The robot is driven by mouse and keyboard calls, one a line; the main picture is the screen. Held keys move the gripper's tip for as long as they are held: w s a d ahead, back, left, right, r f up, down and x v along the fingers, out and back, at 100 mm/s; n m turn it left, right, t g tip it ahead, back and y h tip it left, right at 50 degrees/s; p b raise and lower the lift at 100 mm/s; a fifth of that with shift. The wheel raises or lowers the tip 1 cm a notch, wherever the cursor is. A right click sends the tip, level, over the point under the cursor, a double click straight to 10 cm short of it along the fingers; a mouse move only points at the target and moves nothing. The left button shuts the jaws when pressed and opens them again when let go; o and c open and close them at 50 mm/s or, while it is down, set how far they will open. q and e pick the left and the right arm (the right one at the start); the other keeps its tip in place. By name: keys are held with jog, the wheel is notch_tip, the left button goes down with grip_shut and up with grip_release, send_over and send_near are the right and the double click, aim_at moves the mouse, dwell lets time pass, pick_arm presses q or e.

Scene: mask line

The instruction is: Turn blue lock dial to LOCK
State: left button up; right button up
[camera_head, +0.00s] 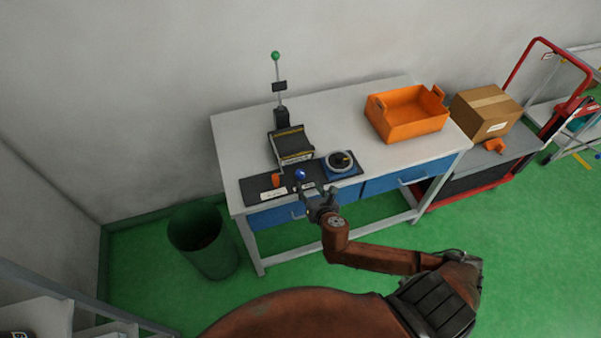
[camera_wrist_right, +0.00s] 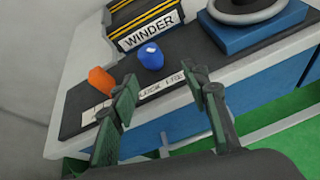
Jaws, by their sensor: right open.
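The blue lock dial (camera_head: 300,174) stands on the dark panel at the front of the white workbench. In the right wrist view the blue dial (camera_wrist_right: 150,57) is a rounded knob with a small white mark on top, with a white label strip (camera_wrist_right: 155,88) in front of it. My right gripper (camera_head: 318,196) is at the bench's front edge, just short of the dial. In the right wrist view its two fingers (camera_wrist_right: 165,95) are spread apart with nothing between them, and the dial is beyond their tips. My left gripper is not in view.
An orange knob (camera_wrist_right: 101,79) stands left of the dial. Behind is a block labelled WINDER (camera_wrist_right: 145,33); right is a blue base with a dark round wheel (camera_head: 340,163). An orange bin (camera_head: 408,122) stands on the bench. A green bin (camera_head: 203,243) is on the floor.

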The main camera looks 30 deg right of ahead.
aim_at(301, 174)
jog(key=w+n, duration=0.1)
jog(key=w, duration=0.1)
jog(key=w+n+b, duration=0.1)
jog(key=w, duration=0.1)
jog(key=w+d+f, duration=0.1)
jog(key=w, duration=0.2)
jog(key=shift+n+t+y, duration=0.3)
jog(key=shift+n, duration=0.1)
jog(key=shift+w+d+f+b, duration=0.2)
jog(key=shift+w+b, duration=0.1)
jog(key=shift+w, duration=0.35)
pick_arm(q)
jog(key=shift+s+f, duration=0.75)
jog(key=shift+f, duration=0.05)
pick_arm(e)
jog(key=c, duration=0.4)
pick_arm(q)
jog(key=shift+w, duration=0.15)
pick_arm(e)
grip_shut()
